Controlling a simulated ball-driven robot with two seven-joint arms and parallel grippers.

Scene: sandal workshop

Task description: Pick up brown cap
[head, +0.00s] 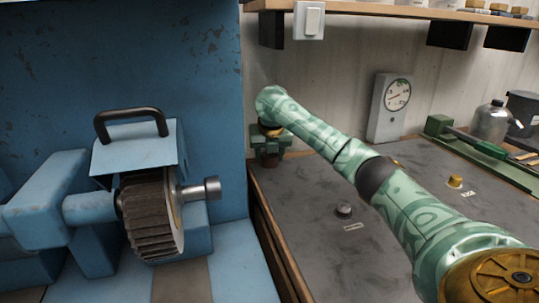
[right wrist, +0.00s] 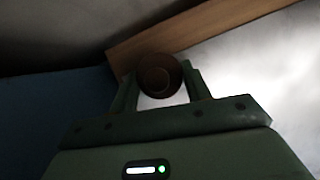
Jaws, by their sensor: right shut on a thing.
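My right arm reaches across the grey bench, and its green gripper (head: 270,158) points down at the bench's back left, near the wall. In the right wrist view the two fingers of the gripper (right wrist: 158,72) are shut on a round brown cap (right wrist: 158,80), which sits between the fingertips with its circular face toward the camera. In the head view the cap cannot be made out at the gripper. My left gripper is not in view.
A blue machine with a ribbed wheel (head: 150,215) stands left. A wooden shelf (head: 400,13) overhangs the back.

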